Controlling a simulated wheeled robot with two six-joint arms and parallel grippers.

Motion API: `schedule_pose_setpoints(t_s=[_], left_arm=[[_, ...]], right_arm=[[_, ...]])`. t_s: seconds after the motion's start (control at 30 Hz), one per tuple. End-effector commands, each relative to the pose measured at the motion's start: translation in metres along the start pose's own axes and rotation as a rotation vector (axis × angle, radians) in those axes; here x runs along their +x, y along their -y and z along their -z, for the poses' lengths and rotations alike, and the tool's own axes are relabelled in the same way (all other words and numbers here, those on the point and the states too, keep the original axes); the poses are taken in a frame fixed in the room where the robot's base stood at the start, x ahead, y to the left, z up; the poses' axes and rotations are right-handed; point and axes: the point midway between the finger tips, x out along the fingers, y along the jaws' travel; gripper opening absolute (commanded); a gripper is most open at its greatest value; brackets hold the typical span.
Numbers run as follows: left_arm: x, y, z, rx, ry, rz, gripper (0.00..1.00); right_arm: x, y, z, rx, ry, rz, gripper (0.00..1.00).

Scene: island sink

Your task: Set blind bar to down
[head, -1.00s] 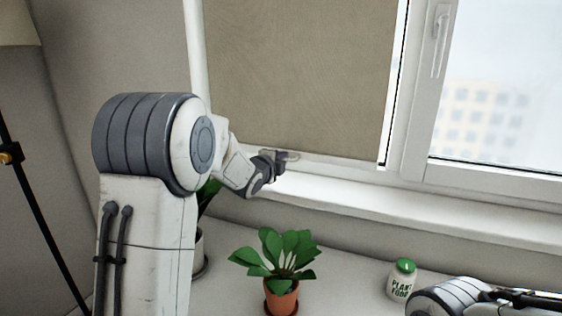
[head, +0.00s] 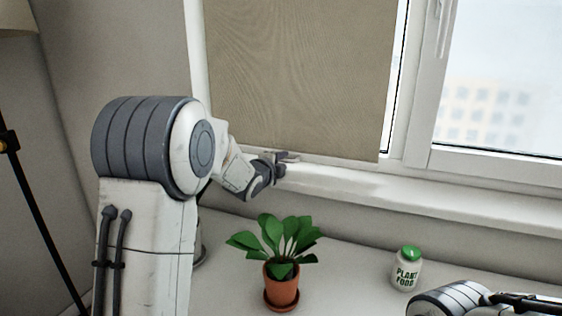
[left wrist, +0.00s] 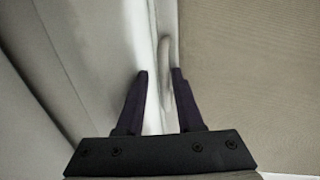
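The tan blind (head: 300,80) hangs over the left window. Its lower edge, where the bar would be, is just above the white sill. No separate bar can be made out clearly in the head view. My left gripper (head: 288,157) is at the blind's lower edge, left of its middle. In the left wrist view, the fingers (left wrist: 159,75) are apart. A pale, slim, upright piece (left wrist: 166,65) shows between and beyond their tips, beside the blind's tan fabric (left wrist: 250,70). I cannot tell whether this is the bar or whether the fingers touch it. My right gripper is not clearly visible.
A potted plant (head: 281,284) and a plant food jar (head: 407,270) stand on the white surface below the sill (head: 430,198). A window handle (head: 440,30) is at the upper right. Part of a lamp is at the far left.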

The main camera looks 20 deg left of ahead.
Motion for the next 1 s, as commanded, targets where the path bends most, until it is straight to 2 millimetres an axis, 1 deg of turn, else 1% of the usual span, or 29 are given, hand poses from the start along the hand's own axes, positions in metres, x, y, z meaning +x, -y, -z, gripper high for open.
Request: schedule_pose_setpoints(t_s=[0.03, 0.23, 0.33, 0.47, 0.6, 0.73, 0.8, 0.9, 1.0], left_arm=[[0.000, -0.004, 0.000, -0.001, 0.001, -0.009, 0.44], [-0.001, -0.003, 0.000, -0.001, 0.001, -0.006, 0.44], [-0.008, -0.002, -0.001, 0.000, 0.002, -0.006, 0.44], [-0.030, -0.002, 0.000, 0.000, 0.002, -0.003, 0.44], [-0.060, 0.000, -0.001, -0.001, 0.003, -0.001, 0.44], [-0.083, 0.000, 0.000, 0.000, 0.002, 0.000, 0.44], [-0.092, 0.001, -0.001, 0.000, 0.002, 0.001, 0.44], [-0.101, 0.001, 0.000, 0.000, 0.001, 0.001, 0.44], [-0.105, 0.000, 0.000, 0.000, 0.001, 0.001, 0.44]], right_arm=[[0.000, 0.000, 0.000, 0.000, 0.000, 0.000, 0.74], [0.000, 0.000, 0.000, 0.000, 0.000, 0.000, 0.74], [0.001, 0.000, 0.000, 0.000, 0.000, 0.000, 0.74], [0.002, 0.000, 0.000, 0.000, 0.000, 0.000, 0.74], [0.003, 0.000, 0.000, 0.000, 0.000, 0.000, 0.74], [0.003, 0.000, 0.000, 0.000, 0.000, 0.000, 0.74], [0.002, 0.000, 0.000, 0.000, 0.000, 0.000, 0.74], [0.002, 0.000, 0.000, 0.000, 0.000, 0.000, 0.74], [0.002, 0.000, 0.000, 0.000, 0.000, 0.000, 0.74]])
